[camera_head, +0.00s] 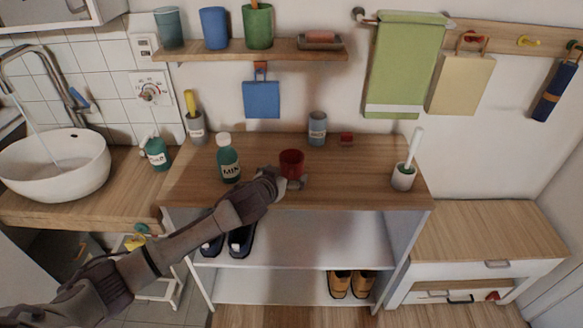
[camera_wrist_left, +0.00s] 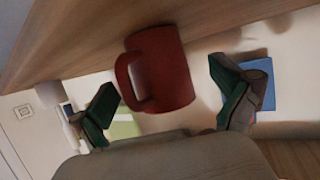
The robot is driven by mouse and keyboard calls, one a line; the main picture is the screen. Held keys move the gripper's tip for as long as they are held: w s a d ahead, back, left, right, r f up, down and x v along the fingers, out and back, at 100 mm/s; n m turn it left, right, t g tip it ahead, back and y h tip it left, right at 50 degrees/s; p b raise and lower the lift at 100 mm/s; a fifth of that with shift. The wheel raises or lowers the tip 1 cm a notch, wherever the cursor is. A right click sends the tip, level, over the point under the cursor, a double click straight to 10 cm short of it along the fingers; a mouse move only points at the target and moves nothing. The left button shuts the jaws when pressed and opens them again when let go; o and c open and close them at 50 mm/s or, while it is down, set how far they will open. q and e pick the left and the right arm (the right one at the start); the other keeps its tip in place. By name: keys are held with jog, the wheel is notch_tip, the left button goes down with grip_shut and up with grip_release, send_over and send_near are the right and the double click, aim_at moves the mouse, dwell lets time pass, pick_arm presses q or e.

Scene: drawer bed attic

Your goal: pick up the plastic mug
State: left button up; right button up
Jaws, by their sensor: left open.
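My left gripper (camera_head: 283,181) reaches in from the left and is at the front of the mug. In the left wrist view its two green-padded fingers (camera_wrist_left: 168,103) are spread apart, one on either side of the mug, with gaps between pads and mug. My right gripper is not in view.
A mint-labelled green bottle (camera_head: 229,160) stands left of the mug. A grey cup (camera_head: 317,128) and a small red item (camera_head: 346,139) stand behind it. A wall shelf (camera_head: 250,50) with cups hangs above.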

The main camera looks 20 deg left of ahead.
aim_at(292, 159)
pick_arm(q)
jog(key=shift+x, duration=1.5)
jog(key=shift+s+d, duration=0.1)
jog(key=c, duration=1.2)
jog(key=shift+r, duration=0.15)
jog(key=shift+c, duration=0.2)
jog(key=shift+r, duration=0.3)
jog(key=r, duration=0.3)
jog(key=shift+s+d+r, duration=0.2)
jog(key=shift+d+r, duration=0.05)
jog(key=shift+r, duration=0.1)
jog(key=s+d+r, duration=0.6)
jog(key=s+d, duration=0.1)
jog(key=s, duration=0.1)
jog(key=shift+d+r+b, duration=0.25)
jog(key=shift+d+b, duration=0.05)
